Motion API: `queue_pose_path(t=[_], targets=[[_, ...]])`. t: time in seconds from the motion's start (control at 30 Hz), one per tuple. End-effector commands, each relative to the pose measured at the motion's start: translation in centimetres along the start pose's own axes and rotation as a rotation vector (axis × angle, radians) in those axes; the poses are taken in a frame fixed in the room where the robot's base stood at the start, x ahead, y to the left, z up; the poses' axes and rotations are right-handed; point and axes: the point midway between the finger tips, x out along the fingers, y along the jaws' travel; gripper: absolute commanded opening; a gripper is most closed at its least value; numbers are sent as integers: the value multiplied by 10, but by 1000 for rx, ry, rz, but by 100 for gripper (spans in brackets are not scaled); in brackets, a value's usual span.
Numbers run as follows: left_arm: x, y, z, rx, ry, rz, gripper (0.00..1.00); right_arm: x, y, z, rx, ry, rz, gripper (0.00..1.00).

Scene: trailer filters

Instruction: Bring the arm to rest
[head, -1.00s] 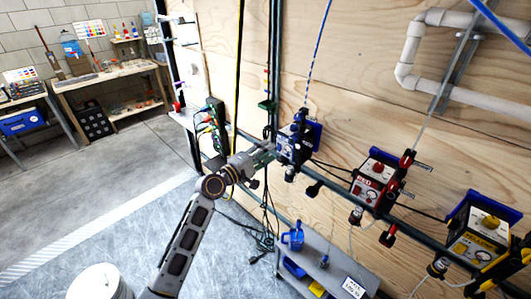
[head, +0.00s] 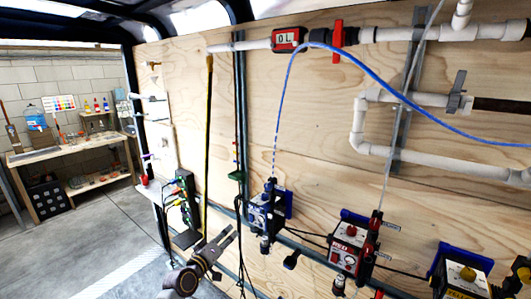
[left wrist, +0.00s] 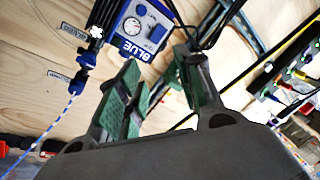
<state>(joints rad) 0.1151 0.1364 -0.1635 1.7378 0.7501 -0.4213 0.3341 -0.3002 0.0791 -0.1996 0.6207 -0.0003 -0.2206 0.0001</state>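My left gripper (head: 224,247) is low in the head view, in front of the plywood wall. It is to the left of the blue dosing unit (head: 262,212) and apart from it. In the left wrist view the two green-padded fingers (left wrist: 160,92) stand apart with nothing held between them. The blue unit, with a round dial and the label BLUE, shows beyond them in that view (left wrist: 138,30). My left forearm is mostly out of the head view. My right arm and gripper are in neither view.
A red unit (head: 347,252) and a yellow unit (head: 463,274) hang on the rail to the right. A blue hose (head: 385,92) and white pipes (head: 375,150) run above. A black outlet box (head: 185,197) with cables is to the left. Open floor (head: 70,240) lies further left.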

Motion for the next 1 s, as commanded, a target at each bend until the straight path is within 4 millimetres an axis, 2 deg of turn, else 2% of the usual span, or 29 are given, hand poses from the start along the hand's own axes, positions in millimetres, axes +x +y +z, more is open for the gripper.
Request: queue_pose_path(t=[0.03,0.23,0.47,0.6,0.77,1.0], targets=[[3,-19,7,43,-4,-35,36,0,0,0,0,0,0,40],[7,-98,37,236,-35,-173,36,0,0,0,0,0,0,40],[-3,-187,83,422,-118,-313,36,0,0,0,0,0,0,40],[-20,-239,118,514,-189,-387,36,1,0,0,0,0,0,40],[-46,-294,161,597,-280,-458,36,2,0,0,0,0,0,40],[-99,-365,229,685,-430,-543,36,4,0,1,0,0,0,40]])
